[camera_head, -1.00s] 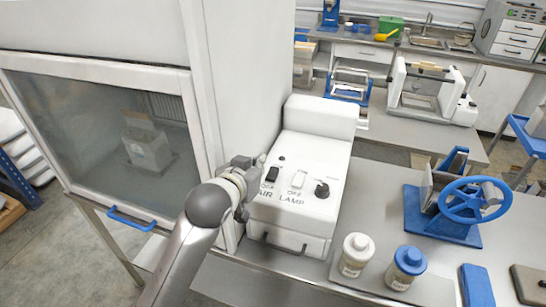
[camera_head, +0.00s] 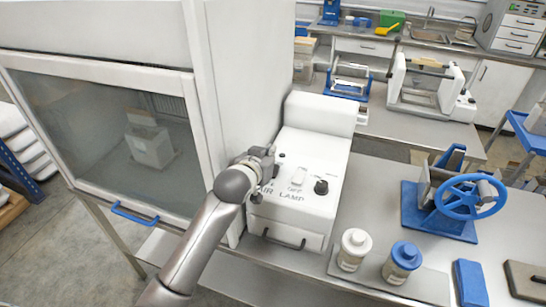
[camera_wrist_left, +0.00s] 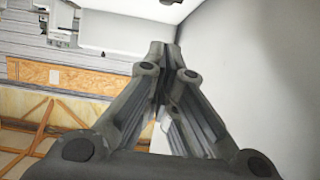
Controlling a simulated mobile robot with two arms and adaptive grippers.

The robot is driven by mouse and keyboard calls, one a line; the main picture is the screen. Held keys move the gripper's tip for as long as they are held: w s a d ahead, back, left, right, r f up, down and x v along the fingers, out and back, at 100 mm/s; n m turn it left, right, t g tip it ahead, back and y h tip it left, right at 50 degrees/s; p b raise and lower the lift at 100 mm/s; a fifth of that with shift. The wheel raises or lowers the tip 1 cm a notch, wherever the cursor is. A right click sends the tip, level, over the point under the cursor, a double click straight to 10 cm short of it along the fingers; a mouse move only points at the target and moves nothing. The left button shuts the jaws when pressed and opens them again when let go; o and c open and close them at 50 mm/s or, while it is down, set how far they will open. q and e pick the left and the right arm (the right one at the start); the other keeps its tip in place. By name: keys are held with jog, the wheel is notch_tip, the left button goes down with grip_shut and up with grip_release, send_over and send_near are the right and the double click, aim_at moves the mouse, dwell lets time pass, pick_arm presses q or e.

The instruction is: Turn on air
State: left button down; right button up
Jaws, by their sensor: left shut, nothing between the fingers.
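The white control box (camera_head: 312,150) stands on the bench beside the cabinet. Its sloped top has AIR and LAMP labels, a white lamp switch (camera_head: 298,176) and a black knob (camera_head: 321,187). My left gripper (camera_head: 268,163) is over the left part of this top, above the AIR label (camera_head: 266,191). It covers the black air switch, so the switch's position and any contact are hidden. In the left wrist view the fingers of this gripper (camera_wrist_left: 165,50) are together with nothing between them. My right gripper is not in view.
The glass-fronted cabinet (camera_head: 220,60) rises close on the left of the gripper. A white-capped bottle (camera_head: 354,249) and a blue-capped bottle (camera_head: 402,262) stand in front of the box. A blue hand-wheel device (camera_head: 470,197) is at the right. Bare bench lies between.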

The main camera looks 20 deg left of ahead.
pick_arm(q)
jog(key=w+f+p, duration=0.1)
jog(key=w+f, duration=0.1)
jog(key=shift+w+d+f, duration=0.1)
jog(key=shift+w+f, duration=0.3)
jog(key=shift+w+f+p, duration=0.3)
jog(key=shift+f+p, duration=0.15)
jog(key=shift+f, duration=0.4)
